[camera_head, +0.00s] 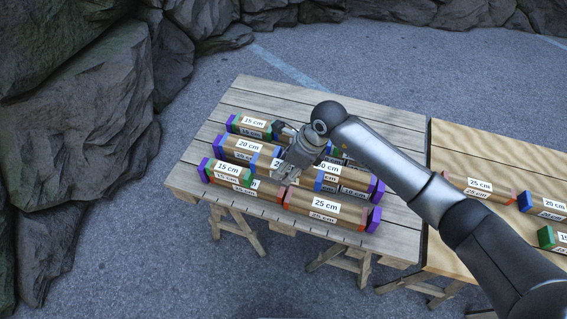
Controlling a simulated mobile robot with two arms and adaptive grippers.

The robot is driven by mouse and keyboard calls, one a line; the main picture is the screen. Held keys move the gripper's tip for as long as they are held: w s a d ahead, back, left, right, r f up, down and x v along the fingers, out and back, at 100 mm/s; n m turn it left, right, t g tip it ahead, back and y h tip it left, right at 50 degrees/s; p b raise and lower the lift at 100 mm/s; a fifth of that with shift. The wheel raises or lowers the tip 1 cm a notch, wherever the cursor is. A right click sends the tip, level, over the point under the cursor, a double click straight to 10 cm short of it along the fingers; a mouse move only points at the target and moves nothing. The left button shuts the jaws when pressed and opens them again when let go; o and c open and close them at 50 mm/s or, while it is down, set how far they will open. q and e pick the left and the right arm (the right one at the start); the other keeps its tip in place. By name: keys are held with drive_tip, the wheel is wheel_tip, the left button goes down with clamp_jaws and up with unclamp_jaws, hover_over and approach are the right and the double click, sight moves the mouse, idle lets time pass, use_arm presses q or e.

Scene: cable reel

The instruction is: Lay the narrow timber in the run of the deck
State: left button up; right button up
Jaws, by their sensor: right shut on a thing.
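My right gripper (287,168) reaches over the left table from the right. It is shut on a brown timber with a blue left end (262,164); its label is partly hidden, with only a "2" showing. The gripper covers much of this timber, and I cannot tell whether it touches the timbers around it. In front lie a 15 cm timber (228,170) with a purple left end and a 25 cm timber (325,205) with a purple right end. Behind are a 20 cm timber (248,146) and a 15 cm timber (254,121). My left gripper is not in view.
The slatted left table (195,187) has bare boards at its left and back. A second table (455,148) on the right holds more timbers, including a 25 cm one (479,186) and a 20 cm one (552,204). Rocks (75,110) stand close on the left.

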drive_tip(key=shift+w+a+f, duration=0.15)
drive_tip(key=shift+w+a, duration=0.05)
drive_tip(key=shift+a, duration=0.3)
drive_tip(key=shift+d+f+b, duration=0.15)
drive_tip(key=shift+f+b, duration=0.25)
drive_tip(key=shift+f, duration=0.35)
use_arm(q)
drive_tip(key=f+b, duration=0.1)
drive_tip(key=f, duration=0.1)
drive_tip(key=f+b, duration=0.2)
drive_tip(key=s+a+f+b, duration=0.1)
drive_tip(key=b, duration=0.1)
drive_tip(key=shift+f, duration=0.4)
use_arm(e)
wheel_tip(320, 180, down, 7)
drive_tip(key=shift+r, duration=0.2)
use_arm(q)
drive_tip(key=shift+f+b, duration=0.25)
drive_tip(key=shift+b, duration=0.1)
use_arm(e)
drive_tip(key=shift+f, duration=0.15)
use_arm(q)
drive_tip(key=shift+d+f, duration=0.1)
